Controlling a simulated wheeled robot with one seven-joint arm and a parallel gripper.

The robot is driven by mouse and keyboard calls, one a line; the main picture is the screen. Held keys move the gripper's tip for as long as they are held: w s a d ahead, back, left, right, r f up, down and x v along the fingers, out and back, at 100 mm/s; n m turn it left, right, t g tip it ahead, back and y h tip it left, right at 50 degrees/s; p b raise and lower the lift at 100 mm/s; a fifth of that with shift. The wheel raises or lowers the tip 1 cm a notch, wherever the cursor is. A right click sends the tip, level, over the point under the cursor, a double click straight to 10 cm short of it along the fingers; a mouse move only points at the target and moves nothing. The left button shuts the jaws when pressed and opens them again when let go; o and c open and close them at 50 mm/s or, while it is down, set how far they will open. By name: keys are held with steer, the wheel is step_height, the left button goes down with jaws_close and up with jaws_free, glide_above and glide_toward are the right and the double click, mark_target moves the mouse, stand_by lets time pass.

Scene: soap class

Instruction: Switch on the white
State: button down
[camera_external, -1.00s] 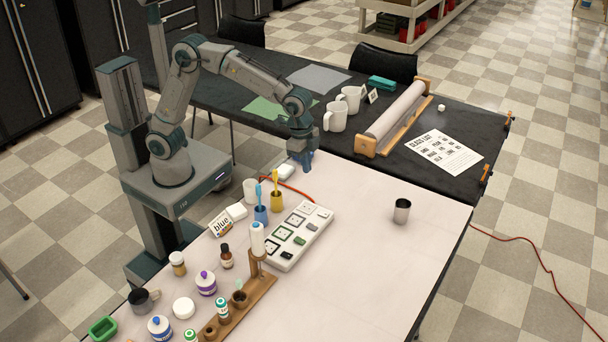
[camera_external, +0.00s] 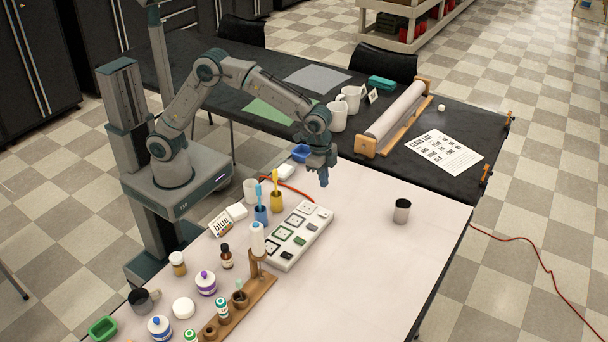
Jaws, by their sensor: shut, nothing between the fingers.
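A white switch panel (camera_external: 318,226) lies on the pale table, with a row of framed square plates along its left side and a row of small rockers along its right. The white rocker (camera_external: 323,213) is at the far end of that row, with a green rocker (camera_external: 312,228) and darker ones nearer the camera. Whether the white rocker is tipped on or off is too small to tell. My gripper (camera_external: 323,184) is shut and empty, pointing down above the table just beyond the panel's far end, apart from the panel.
A yellow cup (camera_external: 277,203) and a blue cup (camera_external: 261,215) with brushes stand left of the panel. A wooden stand (camera_external: 262,284) is nearer the camera.

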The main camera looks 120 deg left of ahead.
mark_target(326, 214)
steer(key=f, duration=0.4)
steer(key=w+f, duration=0.1)
steer(key=f, duration=0.6)
steer(key=shift+w+f, duration=0.25)
steer(key=shift+f, duration=0.05)
steer(key=shift+f, duration=0.25)
steer(key=shift+r, duration=0.1)
steer(key=shift+s, duration=0.15)
steer(key=shift+s+r, duration=0.15)
steer(key=shift+s, duration=0.45)
